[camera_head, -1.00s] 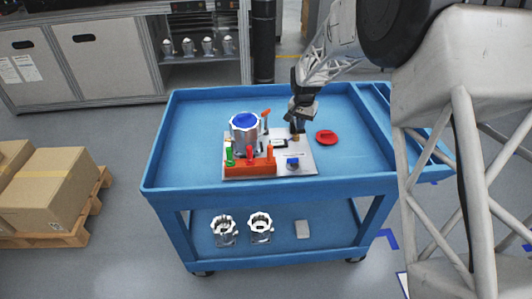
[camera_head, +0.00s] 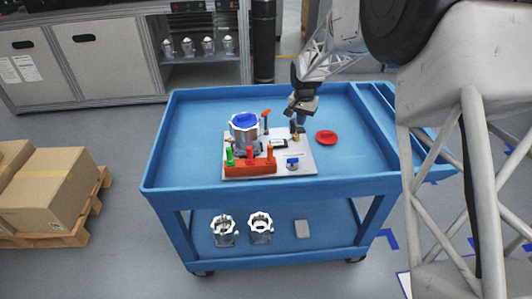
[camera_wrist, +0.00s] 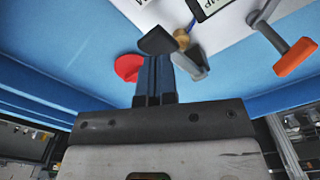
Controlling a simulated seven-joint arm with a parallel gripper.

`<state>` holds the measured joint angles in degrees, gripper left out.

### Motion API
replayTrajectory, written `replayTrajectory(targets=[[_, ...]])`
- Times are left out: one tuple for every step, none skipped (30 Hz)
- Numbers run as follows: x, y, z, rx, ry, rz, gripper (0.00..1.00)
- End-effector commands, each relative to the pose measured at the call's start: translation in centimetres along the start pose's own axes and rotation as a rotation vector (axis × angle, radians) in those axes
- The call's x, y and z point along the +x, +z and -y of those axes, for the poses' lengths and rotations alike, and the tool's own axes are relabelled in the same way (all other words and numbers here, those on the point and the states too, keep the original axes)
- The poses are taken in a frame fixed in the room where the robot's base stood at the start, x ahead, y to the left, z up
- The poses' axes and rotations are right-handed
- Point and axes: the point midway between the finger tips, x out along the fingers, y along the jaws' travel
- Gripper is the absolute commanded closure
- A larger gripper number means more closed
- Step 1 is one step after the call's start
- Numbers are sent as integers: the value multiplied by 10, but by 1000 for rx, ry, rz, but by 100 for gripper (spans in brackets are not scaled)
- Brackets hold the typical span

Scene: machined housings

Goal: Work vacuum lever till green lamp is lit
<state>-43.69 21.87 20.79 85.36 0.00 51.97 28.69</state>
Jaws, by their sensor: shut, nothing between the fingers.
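A lever with an orange handle (camera_head: 266,112) stands behind the metal housing with a blue top (camera_head: 244,128). In the wrist view a grey arm with an orange grip (camera_wrist: 296,57) lies at the upper right, apart from my fingers. My gripper (camera_head: 300,120) is shut and empty, above the back right of the grey plate (camera_head: 308,167); its dark fingertips also show in the wrist view (camera_wrist: 158,40). A small brass-topped part with a grey piece (camera_wrist: 186,52) is close beside the fingertips. I cannot make out a lit green lamp.
An orange block (camera_head: 250,170) on the plate holds green, red and orange upright pieces. A blue knob-like part (camera_head: 292,163) is at the plate's front right. A red disc (camera_head: 326,137) lies right of the plate. The blue cart top (camera_head: 190,130) is clear at left.

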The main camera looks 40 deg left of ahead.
Motion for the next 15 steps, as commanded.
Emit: replayTrajectory(targets=[[0, 0, 0, 0, 0, 0, 100], [0, 0, 0, 0, 0, 0, 100], [0, 0, 0, 0, 0, 0, 100], [1, 0, 0, 0, 0, 0, 100], [1, 0, 0, 0, 0, 0, 100], [2, 0, 0, 0, 0, 0, 100], [2, 0, 0, 0, 0, 0, 100], [3, 0, 0, 0, 0, 0, 100], [4, 0, 0, 0, 0, 0, 100], [5, 0, 0, 0, 0, 1, 100], [6, 0, 0, 0, 0, 1, 100], [7, 0, 0, 0, 0, 1, 100], [8, 0, 0, 0, 0, 1, 100], [8, 0, 0, 0, 0, 1, 100], [10, 0, 0, 0, 0, 1, 100]])
